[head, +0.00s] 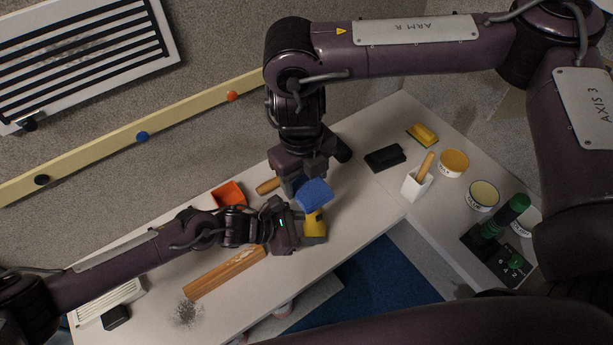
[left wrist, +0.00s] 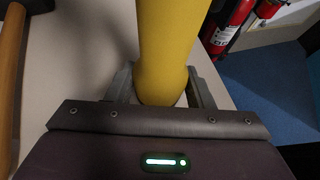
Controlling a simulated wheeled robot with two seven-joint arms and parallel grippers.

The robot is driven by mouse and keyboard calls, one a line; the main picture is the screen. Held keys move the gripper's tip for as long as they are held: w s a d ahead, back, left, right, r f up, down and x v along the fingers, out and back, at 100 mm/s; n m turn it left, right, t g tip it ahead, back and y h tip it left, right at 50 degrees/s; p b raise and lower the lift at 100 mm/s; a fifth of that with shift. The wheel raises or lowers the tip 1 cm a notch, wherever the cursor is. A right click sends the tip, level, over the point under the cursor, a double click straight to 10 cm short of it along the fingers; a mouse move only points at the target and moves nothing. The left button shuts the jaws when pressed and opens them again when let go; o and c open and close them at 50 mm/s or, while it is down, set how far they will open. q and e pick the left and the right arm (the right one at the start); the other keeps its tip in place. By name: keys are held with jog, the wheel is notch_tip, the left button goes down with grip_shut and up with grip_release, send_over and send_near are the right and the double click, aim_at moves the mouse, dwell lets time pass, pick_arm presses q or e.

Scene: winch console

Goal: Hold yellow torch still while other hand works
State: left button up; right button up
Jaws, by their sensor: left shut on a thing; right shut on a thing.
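The yellow torch (head: 315,224) is near the middle of the table in the head view. My left gripper (head: 306,238) is shut on it. In the left wrist view the yellow torch body (left wrist: 170,45) stands between the two fingers of my left gripper (left wrist: 162,90). A blue piece (head: 314,194) is at the torch's upper end in the head view. My right gripper (head: 304,184) comes down from above and is shut on this blue piece. Whether the blue piece is joined to the torch or only touches it cannot be told.
A wooden-handled tool (head: 268,186) and an orange tray (head: 229,194) lie behind the grippers. A wooden block (head: 225,272) lies at the front left. A white holder (head: 415,184), black block (head: 385,157), yellow brush (head: 422,134) and round tubs (head: 453,163) are to the right.

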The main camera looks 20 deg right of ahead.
jog(key=shift+a+r, duration=0.15)
jog(key=shift+r, duration=2.85)
jog(key=shift+w+r, duration=0.1)
jog(key=shift+r, duration=0.85)
jog(key=shift+a+r, duration=0.1)
jog(key=shift+r, duration=0.45)
pick_arm(q)
jog(key=o, duration=0.8)
jog(key=shift+o, duration=0.2)
